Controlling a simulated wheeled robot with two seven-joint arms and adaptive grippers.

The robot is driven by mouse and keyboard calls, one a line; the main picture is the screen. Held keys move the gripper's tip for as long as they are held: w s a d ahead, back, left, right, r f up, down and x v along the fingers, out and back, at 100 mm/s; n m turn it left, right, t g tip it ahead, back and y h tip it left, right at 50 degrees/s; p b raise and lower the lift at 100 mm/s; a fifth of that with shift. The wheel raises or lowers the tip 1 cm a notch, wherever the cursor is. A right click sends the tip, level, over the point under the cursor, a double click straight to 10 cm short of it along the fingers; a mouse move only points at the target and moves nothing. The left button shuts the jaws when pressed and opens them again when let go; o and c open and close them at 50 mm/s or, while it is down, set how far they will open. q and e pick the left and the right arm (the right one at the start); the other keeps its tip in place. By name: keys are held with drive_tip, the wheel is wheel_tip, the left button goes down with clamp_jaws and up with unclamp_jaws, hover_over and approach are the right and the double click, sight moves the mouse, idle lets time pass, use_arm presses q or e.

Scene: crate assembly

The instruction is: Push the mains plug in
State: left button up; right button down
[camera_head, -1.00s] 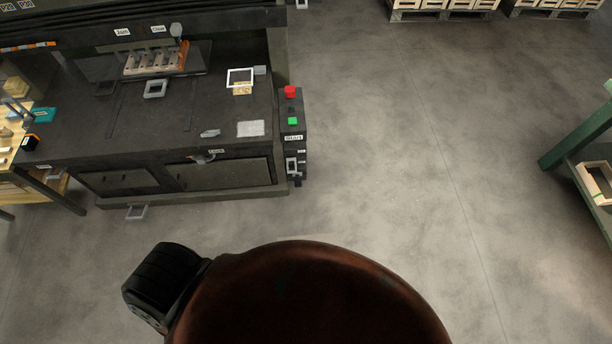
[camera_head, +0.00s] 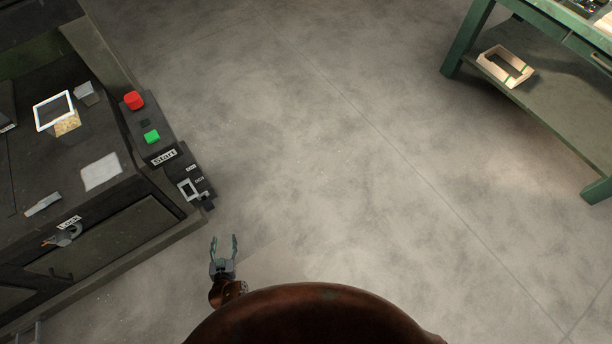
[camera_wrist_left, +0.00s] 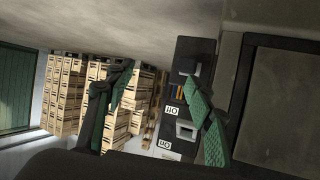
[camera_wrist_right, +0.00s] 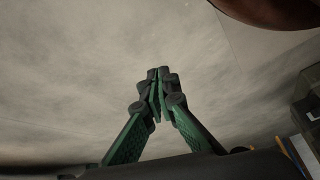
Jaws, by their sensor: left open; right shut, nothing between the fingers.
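A small black block (camera_head: 208,205), apparently the mains plug, sits at the lower end of the dark control panel (camera_head: 172,172) on the machine's side. In the left wrist view a black block (camera_wrist_left: 190,52) shows at the panel's end, beyond the fingers; whether it is seated in a socket I cannot tell. My left gripper (camera_head: 224,241) is open and empty, a little below and right of the block in the head view, apart from it. It also shows in the left wrist view (camera_wrist_left: 158,78). My right gripper (camera_wrist_right: 160,74) is shut and empty over the floor, outside the head view.
The panel carries a red button (camera_head: 134,100), a green button (camera_head: 152,136) and a grey-framed switch (camera_head: 188,188). The machine's dark body (camera_head: 110,235) stands at left. The floor between is clear.

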sight(210, 209)
use_arm(q)
drive_tip(key=w+a+f+n+y+b, duration=0.1)
drive_tip(key=w+a+y+b, duration=0.1)
drive_tip(key=w+b, duration=0.2)
drive_tip(key=w+a+f+n+t+y+b, duration=0.1)
drive_tip(key=w+a+f+n+y+b, duration=0.1)
drive_tip(key=b, duration=0.5)
drive_tip(key=w+a+f+n+t+y+b, duration=0.1)
drive_tip(key=w+a+f+n+y+b, duration=0.1)
drive_tip(key=w+b, duration=0.3)
drive_tip(key=shift+w+a+f+y+b, duration=0.15)
drive_tip(key=shift+w+y+b, duration=0.25)
drive_tip(key=shift+w+y, duration=0.45)
drive_tip(key=shift+w+a, duration=0.25)
drive_tip(key=b+x, duration=0.3)
drive_tip(key=x, duration=0.2)
drive_tip(key=shift+w+a+f, duration=0.1)
drive_tip(key=shift+w+a, duration=0.05)
drive_tip(key=shift+w, duration=0.25)
drive_tip(key=shift+w+a, duration=0.25)
drive_tip(key=shift+w, duration=0.2)
use_arm(e)
drive_tip(key=w+a+f+t+y, duration=0.1)
drive_tip(key=w+a+f+t, duration=0.2)
drive_tip(key=w+a+f, duration=0.1)
drive_tip(key=shift+w+a+t+y, duration=0.3)
drive_tip(key=shift+w+t+y, duration=0.1)
drive_tip(key=shift+w, duration=0.15)
use_arm(q)
drive_tip(key=shift+c, duration=0.7)
